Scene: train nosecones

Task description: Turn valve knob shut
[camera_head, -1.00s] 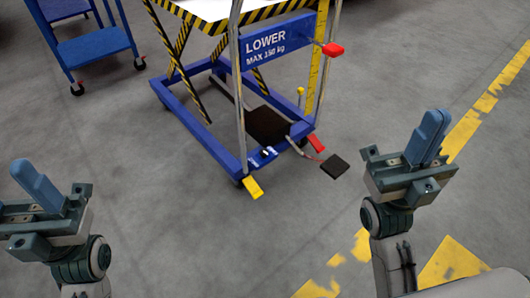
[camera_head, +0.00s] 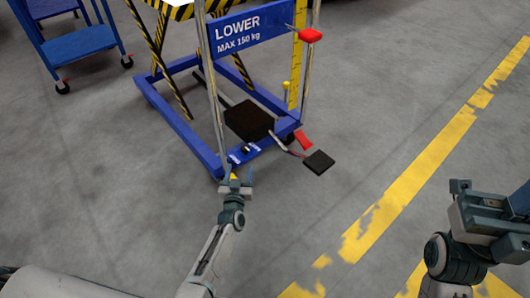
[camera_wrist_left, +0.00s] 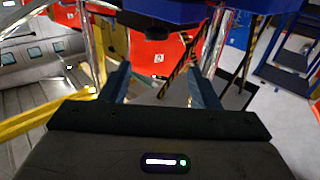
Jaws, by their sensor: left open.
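The valve knob looks to be the small dark knob (camera_head: 245,150) on the blue base bar of the lift cart, beside small white markings. In the left wrist view a dark round part (camera_wrist_left: 153,31) hangs under a blue block, beyond the fingertips; I cannot tell if it is the same knob. My left gripper (camera_head: 234,174) is at the cart's front corner, just below and left of the knob in the head view, and covers most of the yellow pedal. Its fingers (camera_wrist_left: 158,72) are apart with nothing visible between them. My right gripper (camera_head: 510,205) is at the right edge, partly cut off.
The blue lift cart (camera_head: 178,122) has upright chrome posts and a "LOWER MAX 150 kg" sign (camera_head: 250,30). A red pedal (camera_head: 304,140) and a black pad (camera_head: 319,162) stick out at its right. A blue shelf cart (camera_head: 78,45) stands upper left. The floor around is clear.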

